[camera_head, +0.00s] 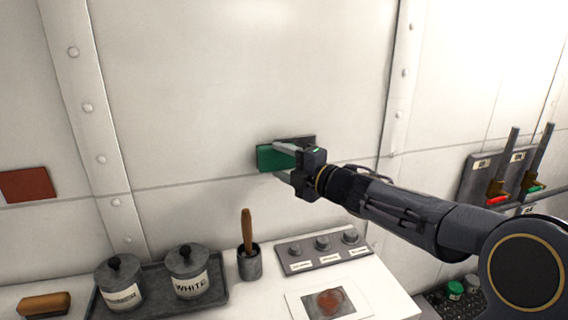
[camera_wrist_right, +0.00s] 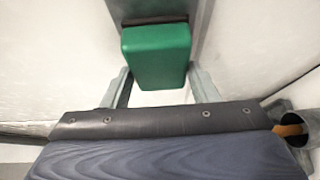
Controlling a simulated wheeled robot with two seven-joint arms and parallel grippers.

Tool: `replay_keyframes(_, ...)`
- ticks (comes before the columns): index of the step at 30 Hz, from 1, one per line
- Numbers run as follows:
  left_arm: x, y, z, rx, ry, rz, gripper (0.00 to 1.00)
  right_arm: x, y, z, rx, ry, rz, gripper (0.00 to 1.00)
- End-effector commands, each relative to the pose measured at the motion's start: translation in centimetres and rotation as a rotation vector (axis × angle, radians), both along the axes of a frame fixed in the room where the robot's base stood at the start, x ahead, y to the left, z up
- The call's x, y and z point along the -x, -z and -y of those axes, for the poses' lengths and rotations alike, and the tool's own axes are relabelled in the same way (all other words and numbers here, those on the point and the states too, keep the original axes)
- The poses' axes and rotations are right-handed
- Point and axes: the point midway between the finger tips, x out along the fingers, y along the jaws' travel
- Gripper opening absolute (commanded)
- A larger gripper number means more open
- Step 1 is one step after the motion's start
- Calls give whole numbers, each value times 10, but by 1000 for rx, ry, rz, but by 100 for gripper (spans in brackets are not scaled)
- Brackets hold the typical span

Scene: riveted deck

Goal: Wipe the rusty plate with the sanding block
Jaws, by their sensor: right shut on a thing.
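My right gripper (camera_head: 277,159) is shut on a green block (camera_head: 268,157) up at the white wall. In the right wrist view the green block (camera_wrist_right: 156,55) sits between the two fingers (camera_wrist_right: 162,86), with a dark brown strip along its far edge. A pale plate with a rust-brown patch (camera_head: 331,301) lies on the counter, well below the gripper. A brown block (camera_head: 44,304) lies at the lower left; I cannot tell which block is for sanding. My left gripper is out of view.
Two lidded pots (camera_head: 189,275) stand on a dark tray (camera_head: 158,312). A grey cup (camera_head: 250,266) holds a wooden-handled tool. A panel with several knobs (camera_head: 322,250) is behind the rusty plate. A red-brown square (camera_head: 26,185) is on the left wall, levers (camera_head: 503,176) on the right.

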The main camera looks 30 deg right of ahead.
Motion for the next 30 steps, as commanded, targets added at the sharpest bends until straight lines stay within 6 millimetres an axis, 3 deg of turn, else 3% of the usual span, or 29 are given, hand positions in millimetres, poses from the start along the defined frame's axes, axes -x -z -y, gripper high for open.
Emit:
replay_keyframes(16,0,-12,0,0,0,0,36,11,-1,37,0,1,1,29)
replay_keyframes(23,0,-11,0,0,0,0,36,8,0,38,1,-1,1,29)
replay_keyframes(30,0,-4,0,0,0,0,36,2,1,19,-1,-3,2,29)
